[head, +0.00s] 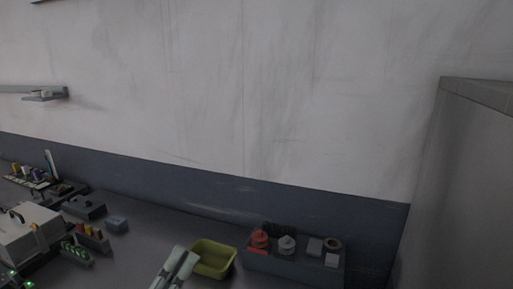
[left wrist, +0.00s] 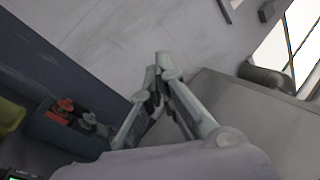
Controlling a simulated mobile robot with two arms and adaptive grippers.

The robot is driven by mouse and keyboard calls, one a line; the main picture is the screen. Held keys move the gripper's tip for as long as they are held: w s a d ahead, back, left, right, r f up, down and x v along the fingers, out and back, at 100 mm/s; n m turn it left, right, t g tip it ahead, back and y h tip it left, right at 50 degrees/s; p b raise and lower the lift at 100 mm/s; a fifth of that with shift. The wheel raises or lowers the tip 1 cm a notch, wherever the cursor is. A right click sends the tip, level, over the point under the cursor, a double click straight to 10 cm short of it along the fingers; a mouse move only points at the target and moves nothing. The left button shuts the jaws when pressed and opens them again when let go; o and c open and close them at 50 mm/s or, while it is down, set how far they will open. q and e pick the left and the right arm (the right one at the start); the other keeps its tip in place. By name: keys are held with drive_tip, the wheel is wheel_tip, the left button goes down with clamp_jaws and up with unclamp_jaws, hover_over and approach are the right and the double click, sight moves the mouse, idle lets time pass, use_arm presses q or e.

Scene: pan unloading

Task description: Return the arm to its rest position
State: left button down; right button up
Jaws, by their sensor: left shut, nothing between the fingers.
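My left gripper (head: 186,253) shows at the bottom of the head view, just left of a yellow-green bin (head: 213,258). Its pale fingers point up and are empty. In the left wrist view the fingers of the same gripper (left wrist: 163,62) come together at their tips with nothing between them. The rest of my left arm is below the head view's edge. My right gripper is in neither view.
A grey tray (head: 290,267) with red and grey knobbed parts stands right of the bin. A white case (head: 28,232) and several small items crowd the left. A grey wall-side block (head: 480,180) rises at the right. The bench between case and bin is mostly clear.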

use_arm(q)
drive_tip(key=w+a+f+n+y, duration=0.2)
drive_tip(key=a+f+n+y, duration=0.4)
drive_tip(key=a+n+y, duration=0.6)
drive_tip(key=s+a+f+n+g+y, duration=0.1)
drive_tip(key=s+f+n+g, duration=0.25)
drive_tip(key=f+n, duration=0.35)
drive_tip(key=s+a+f+n+g+y, duration=0.15)
drive_tip(key=f+n+g, duration=0.3)
drive_tip(key=f, duration=0.45)
drive_tip(key=s+d+f+n+g+h, duration=0.25)
drive_tip(key=s+f+g, duration=0.25)
drive_tip(key=s+f, duration=0.25)
drive_tip(key=s+d+f+n+g+h, duration=0.1)
drive_tip(key=s+d+f+g+h, duration=0.1)
drive_tip(key=s+d+f+g, duration=0.35)
drive_tip(key=s+a+f+b, duration=0.1)
drive_tip(key=s+f, duration=0.1)
drive_tip(key=f, duration=1.2)
drive_tip(key=s+f+b, duration=0.1)
drive_tip(key=s+f, duration=0.1)
drive_tip(key=f, duration=1.1)
drive_tip(key=s+a+f+g+b, duration=0.1)
drive_tip(key=s+a+f+b, duration=0.1)
drive_tip(key=s+f, duration=1.5)
drive_tip(key=shift+a+f+y, duration=0.3)
drive_tip(key=shift+a+f, duration=0.35)
drive_tip(key=shift+f, duration=0.15)
